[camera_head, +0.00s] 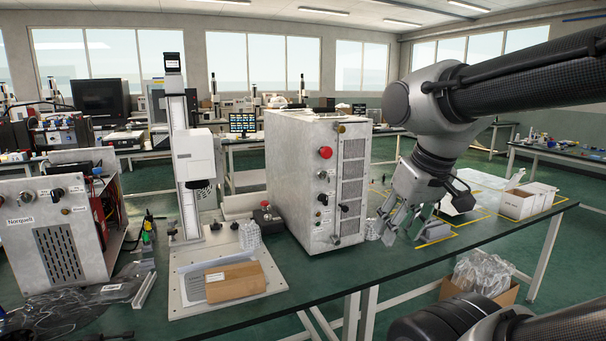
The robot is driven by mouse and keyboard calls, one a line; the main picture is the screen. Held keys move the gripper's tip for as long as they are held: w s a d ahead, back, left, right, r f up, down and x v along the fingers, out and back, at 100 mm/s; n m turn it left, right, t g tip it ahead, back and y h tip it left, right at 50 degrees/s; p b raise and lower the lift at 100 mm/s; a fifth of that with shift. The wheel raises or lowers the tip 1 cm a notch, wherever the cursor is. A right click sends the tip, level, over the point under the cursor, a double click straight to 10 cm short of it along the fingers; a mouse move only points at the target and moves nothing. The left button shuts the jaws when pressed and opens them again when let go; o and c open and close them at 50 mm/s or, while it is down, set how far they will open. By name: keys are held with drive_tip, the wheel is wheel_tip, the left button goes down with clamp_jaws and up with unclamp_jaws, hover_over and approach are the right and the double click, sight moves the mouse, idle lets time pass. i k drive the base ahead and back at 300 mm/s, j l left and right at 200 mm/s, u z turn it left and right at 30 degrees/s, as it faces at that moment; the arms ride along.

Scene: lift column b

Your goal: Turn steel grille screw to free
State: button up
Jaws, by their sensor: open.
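A tall grey steel box (305,185) stands on the green bench in the middle of the view. A dark slotted grille (351,180) runs down its front panel. A brass-coloured round fastener (341,129) sits above the grille, and a small round fitting (337,240) sits near the panel's bottom. I cannot tell which one is the grille screw. My gripper (391,224) is open and points down just right of the box, low over the bench and apart from the panel. Nothing shows between its fingers.
The panel also bears a red button (325,152) and black knobs. A white press-like stand (192,150) and a brown block (235,281) are left of the box. A second grilled box (50,235) stands far left. White cartons (520,200) sit right of my gripper.

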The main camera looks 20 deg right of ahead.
sight(336, 241)
drive_tip(key=i+j, duration=0.2)
drive_tip(key=j, duration=0.15)
drive_tip(key=i+j, duration=0.25)
drive_tip(key=i+j+z, duration=0.1)
drive_tip(key=j, duration=0.3)
drive_tip(key=i, duration=0.1)
